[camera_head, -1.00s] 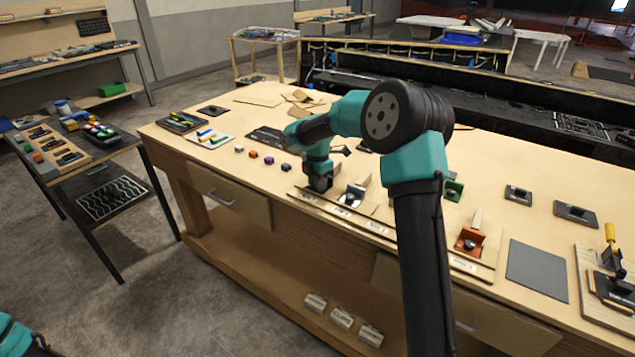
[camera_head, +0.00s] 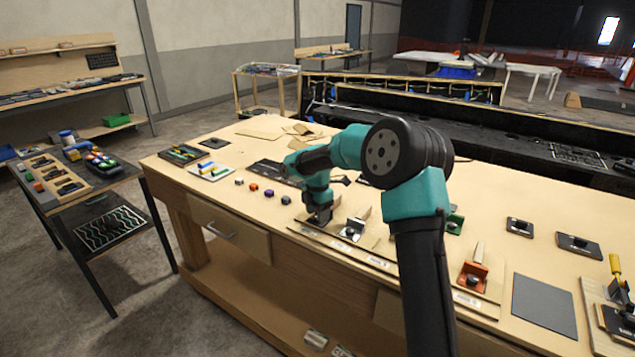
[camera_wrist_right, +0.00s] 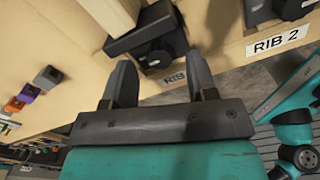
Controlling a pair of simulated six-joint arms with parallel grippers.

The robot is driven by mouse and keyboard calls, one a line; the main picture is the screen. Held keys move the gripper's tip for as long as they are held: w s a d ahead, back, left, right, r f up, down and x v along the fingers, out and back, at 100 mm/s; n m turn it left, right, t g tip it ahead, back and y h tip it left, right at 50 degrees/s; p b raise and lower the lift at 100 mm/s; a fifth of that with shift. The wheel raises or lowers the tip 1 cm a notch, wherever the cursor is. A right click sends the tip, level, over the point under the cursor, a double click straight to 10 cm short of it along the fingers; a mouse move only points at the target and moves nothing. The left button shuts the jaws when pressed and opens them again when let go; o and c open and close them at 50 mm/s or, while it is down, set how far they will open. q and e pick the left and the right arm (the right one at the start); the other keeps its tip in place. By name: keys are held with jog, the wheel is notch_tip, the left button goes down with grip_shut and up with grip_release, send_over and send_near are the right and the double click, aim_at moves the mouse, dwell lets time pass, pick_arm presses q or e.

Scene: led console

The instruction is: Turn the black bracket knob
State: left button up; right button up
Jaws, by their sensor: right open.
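The black bracket (camera_wrist_right: 128,40) stands on the bench in the right wrist view, with its black knob (camera_wrist_right: 158,52) at its front. A pale wooden piece rises behind it. My right gripper (camera_wrist_right: 158,70) is open, its two fingers spread to either side of the knob. I cannot tell whether either finger touches it. In the head view my right gripper (camera_head: 320,216) points down at the bench's front edge and mostly hides the black bracket. My left gripper is not in view.
A grey bracket (camera_head: 352,230) stands just right of my gripper, with a green one (camera_head: 454,222) and an orange one (camera_head: 472,276) farther right. Small coloured cubes (camera_head: 254,187) lie to the left. The label "RIB 2" (camera_wrist_right: 276,41) marks the neighbouring place.

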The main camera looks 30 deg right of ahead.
notch_tip(320, 180, up, 16)
dwell(0.5)
dwell(0.3)
